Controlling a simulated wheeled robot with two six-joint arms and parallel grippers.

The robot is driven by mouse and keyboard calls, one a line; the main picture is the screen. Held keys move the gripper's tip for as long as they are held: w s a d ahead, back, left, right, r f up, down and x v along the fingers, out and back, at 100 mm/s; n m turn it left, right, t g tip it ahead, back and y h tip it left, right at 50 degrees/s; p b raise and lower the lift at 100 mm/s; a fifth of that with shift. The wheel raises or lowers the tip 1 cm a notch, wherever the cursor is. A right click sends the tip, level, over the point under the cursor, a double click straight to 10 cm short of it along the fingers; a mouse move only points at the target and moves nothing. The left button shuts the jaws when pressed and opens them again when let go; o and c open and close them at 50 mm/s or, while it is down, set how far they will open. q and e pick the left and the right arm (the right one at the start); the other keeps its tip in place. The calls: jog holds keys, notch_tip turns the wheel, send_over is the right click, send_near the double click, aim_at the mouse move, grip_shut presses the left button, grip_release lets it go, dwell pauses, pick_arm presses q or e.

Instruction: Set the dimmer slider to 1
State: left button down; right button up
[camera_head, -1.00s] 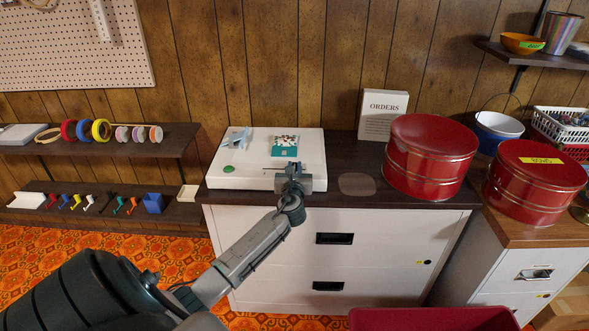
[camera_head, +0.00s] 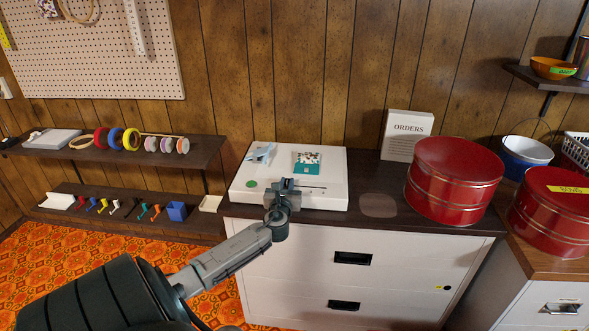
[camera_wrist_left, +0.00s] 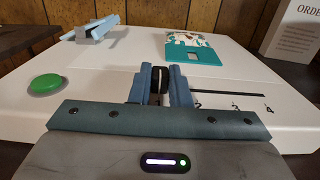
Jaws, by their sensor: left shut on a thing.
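The dimmer slider's dark knob (camera_wrist_left: 158,85) stands between the fingers of my left gripper (camera_wrist_left: 160,84), which is shut on it. The slider's dark slot (camera_wrist_left: 230,93) shows to the right of the fingers, with small marks along it that I cannot read surely. The slider is set in the top of a low white box (camera_head: 330,203), near its front edge. In the head view my left gripper (camera_head: 284,186) is at the front of this box and hides the knob. My right gripper is not in view.
A green button (camera_wrist_left: 46,84) is left of my gripper on the box. A light blue tool (camera_wrist_left: 92,29) and a teal card (camera_wrist_left: 193,48) lie behind. A red tin (camera_head: 453,180) and an orders sign (camera_head: 407,137) stand to the right on the cabinet.

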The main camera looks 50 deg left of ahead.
pick_arm(q)
jog(key=shift+s+a+f, duration=0.1)
jog(key=c, duration=1.5)
grip_release()
jog(key=shift+o, duration=0.7)
jog(key=shift+s+a, duration=0.15)
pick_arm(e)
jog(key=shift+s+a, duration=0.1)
